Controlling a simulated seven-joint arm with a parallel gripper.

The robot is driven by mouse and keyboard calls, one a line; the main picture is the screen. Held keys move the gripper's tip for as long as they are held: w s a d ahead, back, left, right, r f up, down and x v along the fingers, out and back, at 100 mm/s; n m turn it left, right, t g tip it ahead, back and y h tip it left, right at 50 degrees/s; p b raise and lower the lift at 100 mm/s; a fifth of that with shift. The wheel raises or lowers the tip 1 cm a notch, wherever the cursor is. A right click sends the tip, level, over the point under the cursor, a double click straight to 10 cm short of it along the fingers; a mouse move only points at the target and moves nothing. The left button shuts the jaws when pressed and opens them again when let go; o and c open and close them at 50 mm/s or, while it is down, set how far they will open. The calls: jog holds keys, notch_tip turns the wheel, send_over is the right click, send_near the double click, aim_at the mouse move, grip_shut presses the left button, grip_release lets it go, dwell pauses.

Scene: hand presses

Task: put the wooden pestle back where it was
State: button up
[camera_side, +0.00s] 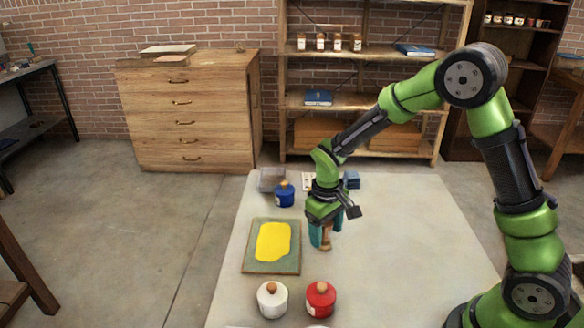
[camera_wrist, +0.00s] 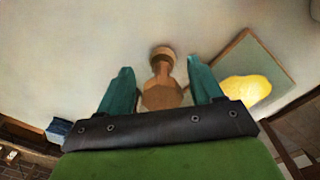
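The wooden pestle (camera_wrist: 162,95) is between the two teal fingers of my gripper (camera_wrist: 158,68) in the wrist view. Its wide faceted part is nearer the camera and its round knob farther off. A narrow gap shows on each side of it, so the fingers look open around it, not pressed on it. In the side view the pestle's lower end (camera_side: 326,246) shows beneath my gripper (camera_side: 327,234), low over the pale table. The fingers hide most of it there. I cannot tell whether it touches the table.
A green-grey board with a yellow patch (camera_side: 287,262) lies left of my gripper. The table's right side (camera_side: 415,240) is clear.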

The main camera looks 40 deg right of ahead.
jog(key=r, duration=1.2)
jog(key=shift+w+a, duration=0.1)
jog(key=shift+a, duration=0.15)
jog(key=s+r+m+t+y, duration=0.1)
jog(key=s+r+m+t, duration=0.1)
jog(key=s, duration=0.6)
jog(key=s+a+r+m+t+y, duration=0.1)
jog(key=s+r+t, duration=0.4)
jog(key=s+r, duration=0.2)
jog(key=shift+s+a+m+y, duration=0.2)
jog(key=shift+s+m+y, duration=0.15)
jog(key=shift+s, duration=0.25)
jog(key=shift+r, duration=0.15)
